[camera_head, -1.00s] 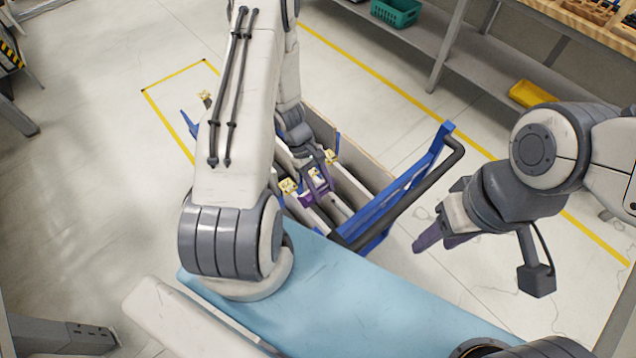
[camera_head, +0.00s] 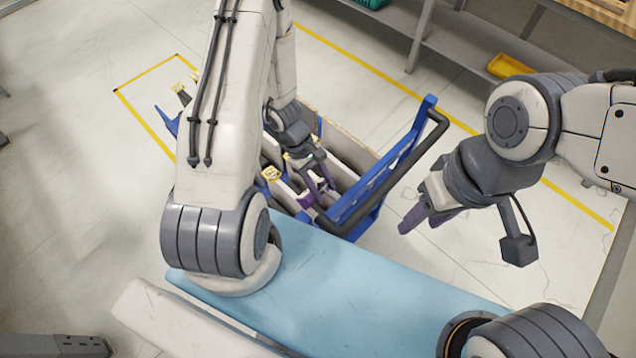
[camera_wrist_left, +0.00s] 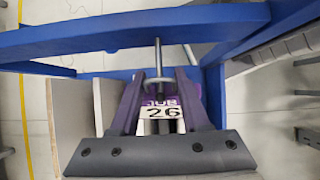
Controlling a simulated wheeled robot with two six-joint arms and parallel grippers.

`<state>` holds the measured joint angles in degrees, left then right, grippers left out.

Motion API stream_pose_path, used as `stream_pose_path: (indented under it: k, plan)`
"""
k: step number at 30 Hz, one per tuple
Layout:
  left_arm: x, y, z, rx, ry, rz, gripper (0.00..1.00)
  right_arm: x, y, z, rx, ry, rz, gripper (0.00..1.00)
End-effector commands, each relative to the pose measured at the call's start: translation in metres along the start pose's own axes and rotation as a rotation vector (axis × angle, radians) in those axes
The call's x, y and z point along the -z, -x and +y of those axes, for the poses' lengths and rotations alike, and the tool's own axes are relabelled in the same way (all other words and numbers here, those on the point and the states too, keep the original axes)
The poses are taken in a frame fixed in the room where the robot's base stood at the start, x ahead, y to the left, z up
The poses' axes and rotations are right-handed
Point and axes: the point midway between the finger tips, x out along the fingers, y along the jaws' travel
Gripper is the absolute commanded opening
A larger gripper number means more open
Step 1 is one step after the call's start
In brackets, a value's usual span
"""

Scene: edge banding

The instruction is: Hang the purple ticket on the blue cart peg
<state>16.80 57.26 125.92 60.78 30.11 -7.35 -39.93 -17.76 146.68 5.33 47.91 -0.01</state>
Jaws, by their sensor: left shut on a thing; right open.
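The purple ticket (camera_wrist_left: 160,107) reads "JOB 26" on a white panel in the left wrist view. My left gripper (camera_wrist_left: 158,92) is shut on it, with a finger on each side. It also shows in the head view (camera_head: 318,188), low over the blue cart (camera_head: 372,190), beside its handle end. A thin metal peg (camera_wrist_left: 158,55) stands out from the blue cart frame, in line with the ticket's top between the fingertips. I cannot tell whether the peg passes through the ticket. My right gripper (camera_head: 418,217) is open and empty, right of the cart.
Upright boards (camera_wrist_left: 108,100) stand in the cart beside my left gripper. A blue bar (camera_wrist_left: 90,36) crosses close above the peg in the left wrist view. A light blue surface (camera_head: 350,285) lies in front. A shelf with a yellow bin (camera_head: 508,66) stands at the back right.

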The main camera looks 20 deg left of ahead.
Motion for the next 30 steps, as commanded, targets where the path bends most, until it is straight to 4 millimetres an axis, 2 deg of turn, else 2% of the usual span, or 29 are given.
stream_pose_path:
  k: [13, 30]
  plan:
    - [-0.009, -0.017, 0.0, 0.0, -0.001, 0.001, 0.0, -0.001, -0.023, 0.002, 0.0, 0.0, 0.0, 0.49]
    - [-0.01, -0.018, -0.001, 0.0, 0.0, 0.0, 0.0, -0.001, -0.026, 0.002, 0.0, 0.0, 0.0, 0.49]
